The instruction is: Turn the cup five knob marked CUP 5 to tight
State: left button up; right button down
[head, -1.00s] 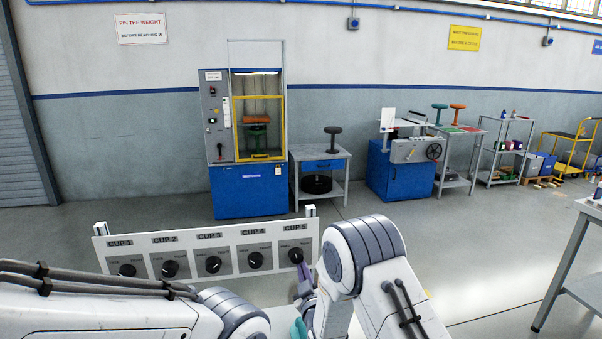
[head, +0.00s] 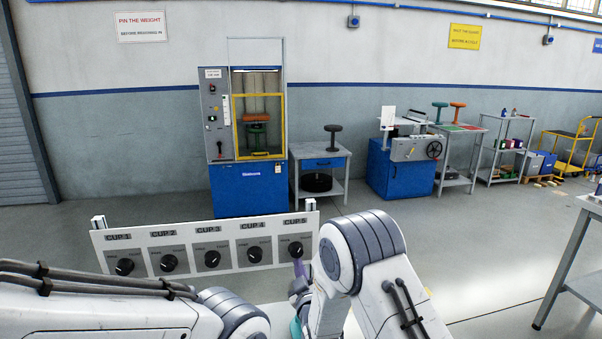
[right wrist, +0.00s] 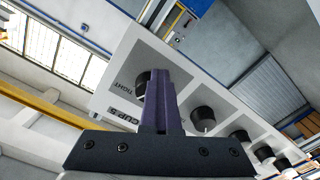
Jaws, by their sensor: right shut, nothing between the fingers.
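The knob marked CUP 5 (head: 295,249) is a round black knob at the right end of a white panel (head: 228,258). Its plate carries two small words, and TIGHT is readable in the right wrist view, where the knob (right wrist: 141,86) is partly hidden behind the fingers. My right gripper (head: 299,267) is just below and in front of this knob. In the right wrist view its purple fingers (right wrist: 166,78) are together, with nothing held. They overlap the knob in the picture; I cannot tell whether they touch it. The pointer setting is unclear. My left gripper is out of view.
The CUP 4 knob (head: 255,254) sits close to the left of CUP 5, with more knobs in the row beyond. A blue test machine (head: 250,188) stands behind the panel. A grey table (head: 578,255) is at the far right. The floor between is clear.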

jog(key=shift+a+r, duration=0.15)
jog(key=shift+r, duration=0.2)
jog(key=s+d+f+b, duration=0.1)
jog(key=s+b, duration=0.1)
jog(key=s, duration=0.4)
jog(key=shift+d+f, duration=0.15)
jog(key=shift+d, duration=0.1)
